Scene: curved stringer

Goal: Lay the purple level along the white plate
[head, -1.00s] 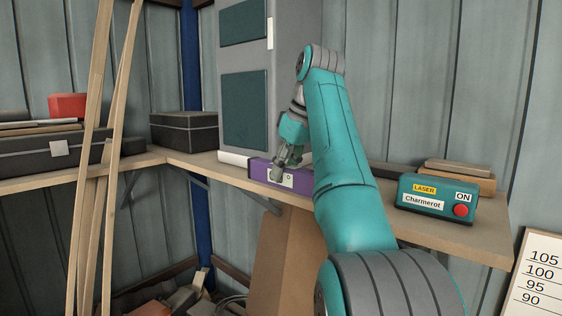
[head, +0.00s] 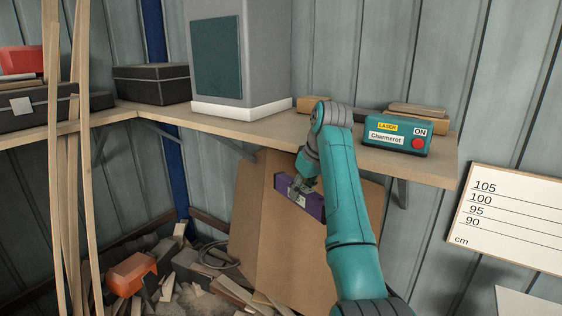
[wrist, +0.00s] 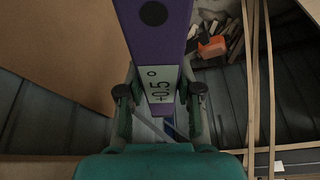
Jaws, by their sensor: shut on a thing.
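The purple level (head: 316,207) is held in my gripper (head: 300,187), in front of the brown board and below the shelf edge. It tilts down to the right in the head view. In the wrist view the level (wrist: 155,45) runs away from me between the two fingers of my gripper (wrist: 159,91), and its display reads +0.5. The tip of a white plate (head: 525,304) shows at the bottom right of the head view, mostly cut off. The gripper is well to its left.
A wooden shelf (head: 205,122) carries a grey cabinet (head: 270,60), a dark box (head: 152,85) and a teal laser box (head: 398,137). A centimetre board (head: 510,215) is on the right wall. Long wooden strips (head: 60,170) stand at left. Scraps litter the floor.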

